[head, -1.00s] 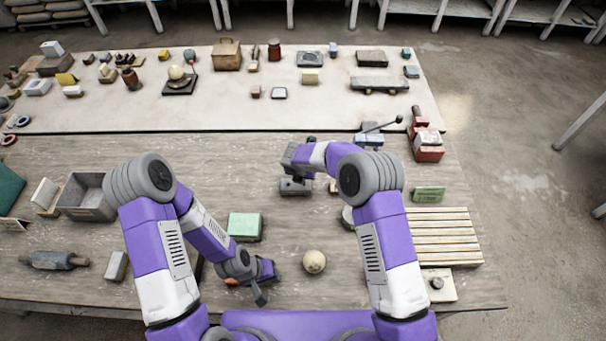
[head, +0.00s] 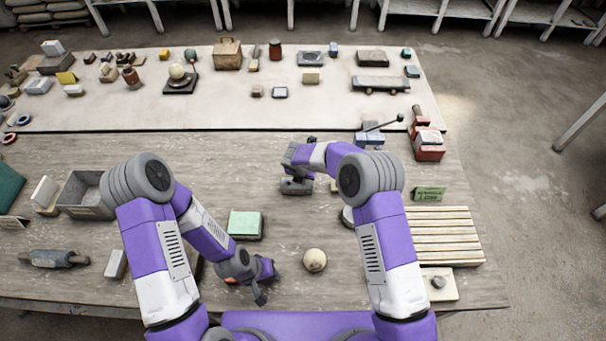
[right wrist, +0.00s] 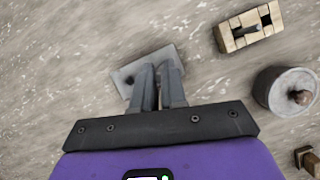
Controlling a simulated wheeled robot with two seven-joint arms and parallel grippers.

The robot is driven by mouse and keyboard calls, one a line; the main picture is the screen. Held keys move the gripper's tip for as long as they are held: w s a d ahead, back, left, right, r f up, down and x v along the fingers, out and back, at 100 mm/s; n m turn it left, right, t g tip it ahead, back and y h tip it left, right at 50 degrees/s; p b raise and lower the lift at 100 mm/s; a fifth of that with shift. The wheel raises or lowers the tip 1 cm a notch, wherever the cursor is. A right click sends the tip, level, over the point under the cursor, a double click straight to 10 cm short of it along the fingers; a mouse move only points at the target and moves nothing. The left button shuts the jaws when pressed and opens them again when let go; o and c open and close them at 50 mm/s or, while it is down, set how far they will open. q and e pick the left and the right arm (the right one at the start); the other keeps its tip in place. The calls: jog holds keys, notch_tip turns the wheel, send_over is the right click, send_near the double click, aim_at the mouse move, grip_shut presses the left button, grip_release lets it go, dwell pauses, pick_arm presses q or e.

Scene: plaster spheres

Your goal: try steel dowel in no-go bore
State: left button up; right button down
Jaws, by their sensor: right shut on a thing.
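A grey gauge block (head: 297,187) lies on the table below my right gripper (head: 291,169). In the right wrist view the block (right wrist: 126,76) shows a dark bore on its left side; the fingers cover its middle and right. My right gripper (right wrist: 161,68) is shut on a thin grey piece, apparently the steel dowel, mostly hidden between its fingers. I cannot tell whether its tip is inside a bore. My left gripper (head: 261,287) is low over the near table, left of a pale ball; its finger gap is unclear.
A slotted wooden block (right wrist: 248,26) and a round grey pot (right wrist: 286,92) stand right of the gauge block. A green block (head: 245,224), a plaster ball (head: 315,260) and a slatted rack (head: 440,236) are nearer. A grey bin (head: 86,194) stands left.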

pick_arm(q)
jog(key=shift+s+f, duration=0.2)
jog(key=shift+f, duration=0.8)
pick_arm(e)
jog(key=shift+s+f, duration=0.1)
jog(key=shift+f, duration=0.4)
pick_arm(q)
jog(key=shift+r, duration=0.15)
pick_arm(e)
jog(key=shift+r, duration=0.3)
pick_arm(q)
jog(key=shift+w+d+r+g+p, duration=0.2)
jog(key=shift+r+p, duration=0.35)
jog(key=shift+p, duration=0.2)
jog(key=shift+w+d+r+g+p, duration=0.15)
jog(key=shift+r+p, duration=0.35)
jog(key=shift+p, duration=0.25)
pick_arm(e)
jog(key=shift+w+d+r, duration=0.1)
jog(key=shift+w+r, duration=0.2)
jog(key=shift+r, duration=0.55)
jog(key=shift+w+d+r, duration=0.1)
jog(key=shift+w+r, duration=0.2)
jog(key=shift+r, duration=0.55)
pick_arm(q)
jog(key=shift+a+r+p, duration=0.15)
jog(key=shift+r+p, duration=0.25)
pick_arm(e)
jog(key=shift+a+r, duration=0.1)
jog(key=shift+r, duration=0.5)
